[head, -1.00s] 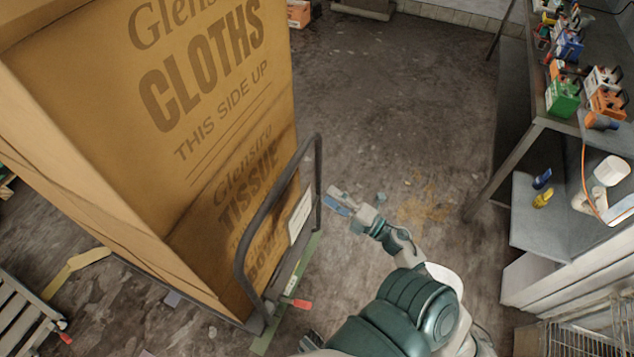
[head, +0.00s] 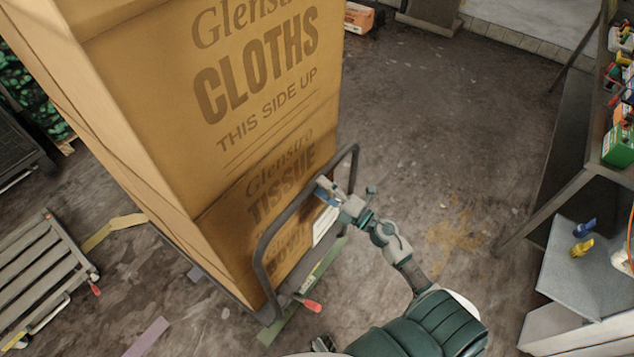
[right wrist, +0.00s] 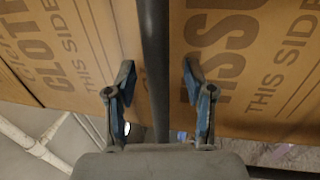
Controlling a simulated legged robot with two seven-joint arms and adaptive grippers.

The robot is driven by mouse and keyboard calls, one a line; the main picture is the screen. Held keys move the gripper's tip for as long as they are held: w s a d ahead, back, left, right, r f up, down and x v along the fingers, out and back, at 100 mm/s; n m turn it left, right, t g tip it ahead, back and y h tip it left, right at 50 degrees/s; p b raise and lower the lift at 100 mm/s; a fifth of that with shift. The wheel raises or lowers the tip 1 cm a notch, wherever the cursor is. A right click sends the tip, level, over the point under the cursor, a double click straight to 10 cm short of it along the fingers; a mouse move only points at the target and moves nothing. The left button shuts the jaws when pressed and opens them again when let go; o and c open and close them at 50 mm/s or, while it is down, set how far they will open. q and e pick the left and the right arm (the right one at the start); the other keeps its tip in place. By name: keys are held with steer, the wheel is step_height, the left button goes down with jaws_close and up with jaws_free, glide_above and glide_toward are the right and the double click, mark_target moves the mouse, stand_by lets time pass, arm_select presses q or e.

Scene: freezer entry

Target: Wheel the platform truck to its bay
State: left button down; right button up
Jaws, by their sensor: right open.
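The platform truck stands upright on the floor, loaded with tall brown cartons (head: 255,100) marked CLOTHS and TISSUE. Its dark tubular handle (head: 262,262) rises at the near right side of the load. A red lever (head: 312,306) shows low by its base. My right gripper (head: 326,190) is at the handle's upper right part. In the right wrist view the handle bar (right wrist: 154,70) runs between the two open blue-grey fingers (right wrist: 160,95), with a gap on each side. The deck is mostly hidden under the cartons.
A slatted cart (head: 40,270) stands at left. Yellow (head: 110,230), green (head: 275,325) and purple (head: 148,337) strips lie on the floor. A metal bench (head: 600,165) with coloured items stands at right. The floor between truck and bench is clear. An orange box (head: 362,18) is at the back.

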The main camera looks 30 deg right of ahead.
mark_target(311, 186)
steer(key=shift+x, duration=0.9)
steer(key=shift+w+a+r, duration=0.1)
steer(key=shift+a+r, duration=0.05)
steer(key=shift+a, duration=0.55)
steer(key=shift+w+a+r, duration=0.1)
steer(key=shift+a, duration=0.55)
steer(key=c, duration=0.4)
steer(key=shift+d, duration=0.25)
steer(key=c, duration=0.4)
steer(key=shift+d, duration=0.45)
jaws_close()
